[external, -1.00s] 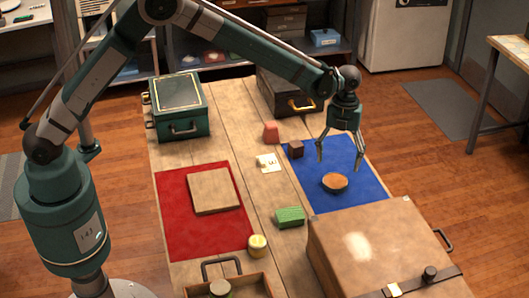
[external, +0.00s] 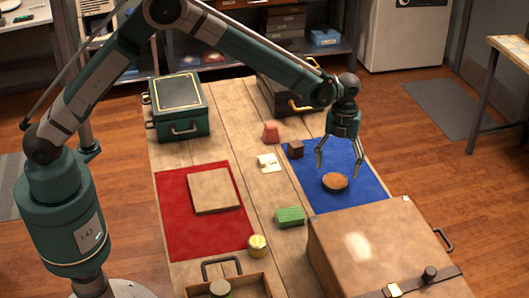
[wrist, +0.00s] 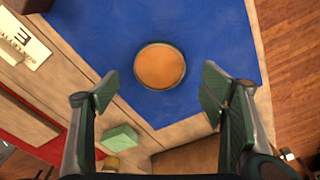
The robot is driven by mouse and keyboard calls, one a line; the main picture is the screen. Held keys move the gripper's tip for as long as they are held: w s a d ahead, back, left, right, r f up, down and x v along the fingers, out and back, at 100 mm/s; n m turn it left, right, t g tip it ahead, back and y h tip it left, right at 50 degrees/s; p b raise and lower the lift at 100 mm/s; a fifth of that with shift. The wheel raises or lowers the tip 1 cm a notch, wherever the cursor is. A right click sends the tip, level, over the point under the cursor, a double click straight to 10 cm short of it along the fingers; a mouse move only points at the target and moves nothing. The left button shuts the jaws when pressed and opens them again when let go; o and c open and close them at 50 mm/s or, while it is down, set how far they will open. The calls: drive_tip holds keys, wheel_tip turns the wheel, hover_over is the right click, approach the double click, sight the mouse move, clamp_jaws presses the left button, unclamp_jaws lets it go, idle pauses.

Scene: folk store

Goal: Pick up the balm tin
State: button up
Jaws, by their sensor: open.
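A round, flat tin with an orange-brown top and a darker rim, which looks like the balm tin (external: 335,181), lies on the blue mat (external: 352,203). It also shows in the wrist view (wrist: 160,66), in the upper middle. My gripper (external: 338,173) is open and empty, pointing down close above the tin. In the wrist view its fingertips (wrist: 158,93) are spread to the left and right, wider than the tin. The tin sits a little beyond the line between the fingertips. No contact shows.
A dark cube (external: 296,149) and a cream card (external: 268,162) lie left of the tin. A green block (external: 290,216) and a yellow tin (external: 257,246) stand nearer the front. A large tan case (external: 375,235) stands in front of the blue mat.

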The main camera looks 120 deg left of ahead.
sight(335, 180)
drive_tip(key=shift+d+f, duration=0.15)
drive_tip(key=shift+f, duration=1.15)
drive_tip(key=shift+d+f, duration=0.15)
drive_tip(key=shift+f, duration=1.15)
drive_tip(key=c, duration=1.1)
drive_tip(key=shift+r, duration=0.1)
drive_tip(key=shift+c, duration=0.2)
wheel_tip(335, 180, up, 10)
